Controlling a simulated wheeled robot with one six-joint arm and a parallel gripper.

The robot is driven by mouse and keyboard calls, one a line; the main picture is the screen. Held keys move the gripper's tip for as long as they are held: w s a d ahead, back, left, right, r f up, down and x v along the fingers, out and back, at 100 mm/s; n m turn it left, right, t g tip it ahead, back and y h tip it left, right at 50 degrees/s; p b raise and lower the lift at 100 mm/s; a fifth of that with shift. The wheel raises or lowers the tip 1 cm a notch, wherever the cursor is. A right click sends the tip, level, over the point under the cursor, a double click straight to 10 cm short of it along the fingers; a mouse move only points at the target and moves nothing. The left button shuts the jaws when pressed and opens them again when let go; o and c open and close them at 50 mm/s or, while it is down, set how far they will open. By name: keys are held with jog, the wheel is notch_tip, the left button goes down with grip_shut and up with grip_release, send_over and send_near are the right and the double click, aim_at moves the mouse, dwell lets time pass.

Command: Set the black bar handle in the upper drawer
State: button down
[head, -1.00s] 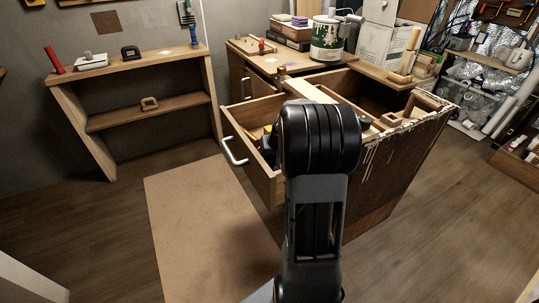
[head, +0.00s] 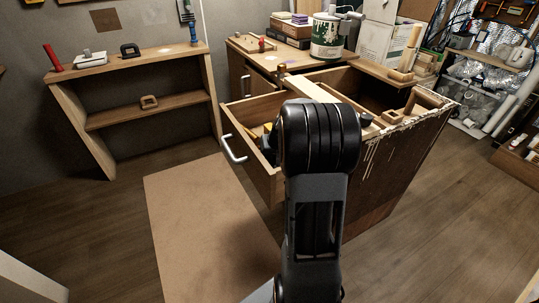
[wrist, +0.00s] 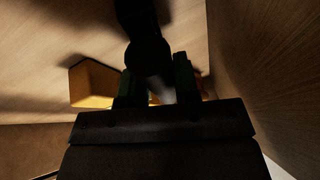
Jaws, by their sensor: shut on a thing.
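The upper drawer (head: 262,176) is pulled out from the wooden cabinet, with a pale bar pull on its front. In the head view my gripper is mostly hidden behind my black arm, at the drawer's opening. In the wrist view my gripper (wrist: 157,75) is inside the drawer, its two fingers shut on the black bar handle (wrist: 146,45). The handle is in deep shadow, and I cannot tell whether it touches the drawer floor. A yellow object (wrist: 93,84) lies in the drawer, left of the fingers.
The drawer's side wall (wrist: 268,70) rises close on the right in the wrist view. The cabinet top carries a wooden frame (head: 424,101). A shelf unit (head: 150,117) stands at the left, with a black handle-like item (head: 130,50) on top. A brown mat (head: 205,225) lies on open floor.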

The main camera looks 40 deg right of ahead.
jog(key=c, duration=0.8)
grip_release()
